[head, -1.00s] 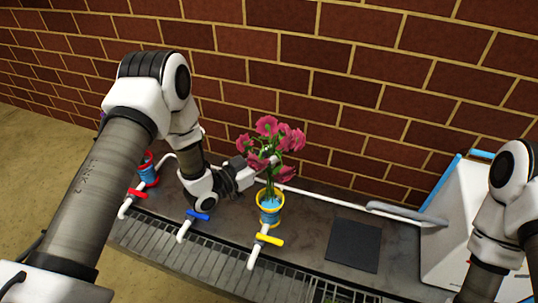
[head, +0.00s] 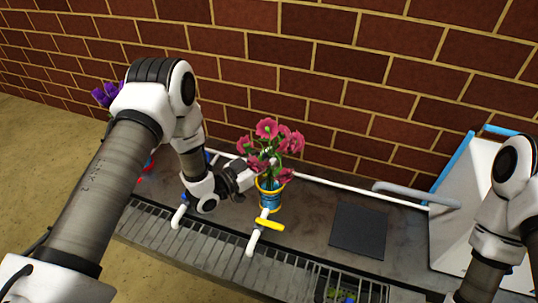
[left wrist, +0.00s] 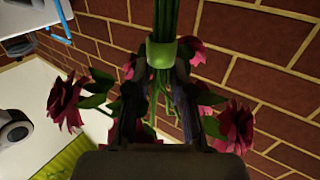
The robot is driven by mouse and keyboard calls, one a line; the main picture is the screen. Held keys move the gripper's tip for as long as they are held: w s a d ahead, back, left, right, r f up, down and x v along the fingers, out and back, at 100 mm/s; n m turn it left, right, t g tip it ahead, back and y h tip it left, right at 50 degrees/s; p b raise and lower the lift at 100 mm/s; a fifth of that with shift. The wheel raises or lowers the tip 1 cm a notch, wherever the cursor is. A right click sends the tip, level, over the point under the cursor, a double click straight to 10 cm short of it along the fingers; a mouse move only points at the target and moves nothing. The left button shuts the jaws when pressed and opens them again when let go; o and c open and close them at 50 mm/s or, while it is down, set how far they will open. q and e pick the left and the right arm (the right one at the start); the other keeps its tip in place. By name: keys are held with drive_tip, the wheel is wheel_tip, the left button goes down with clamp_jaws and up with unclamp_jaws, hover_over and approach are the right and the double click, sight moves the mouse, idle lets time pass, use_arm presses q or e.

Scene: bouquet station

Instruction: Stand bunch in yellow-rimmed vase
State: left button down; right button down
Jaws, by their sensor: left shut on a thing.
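A bunch of dark pink flowers (head: 267,130) with green stems stands roughly upright over the blue vase with a yellow rim (head: 270,199). Its lower stems appear to be inside the vase's mouth; their ends are hidden. My left gripper (head: 262,172) is shut on the bunch, beside and just above the rim. In the left wrist view the gripper (left wrist: 160,88) closes around the stems near a green band (left wrist: 161,53), with blooms (left wrist: 236,125) on both sides. The vase is not seen there. My right arm shows at the right edge, its gripper out of view.
A yellow-handled tap (head: 268,225) stands just in front of the vase. A dark square mat (head: 358,230) lies to the right, and a white board with blue edges (head: 480,190) leans beyond it. Purple flowers (head: 107,94) show behind my left arm. A brick wall is behind.

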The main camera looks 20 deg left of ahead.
use_arm(q)
drive_tip(key=shift+f+b, duration=0.3)
drive_tip(key=shift+f, duration=0.5)
idle(0.6)
drive_tip(key=c, duration=0.9)
unclamp_jaws()
drive_tip(key=shift+s, duration=0.1)
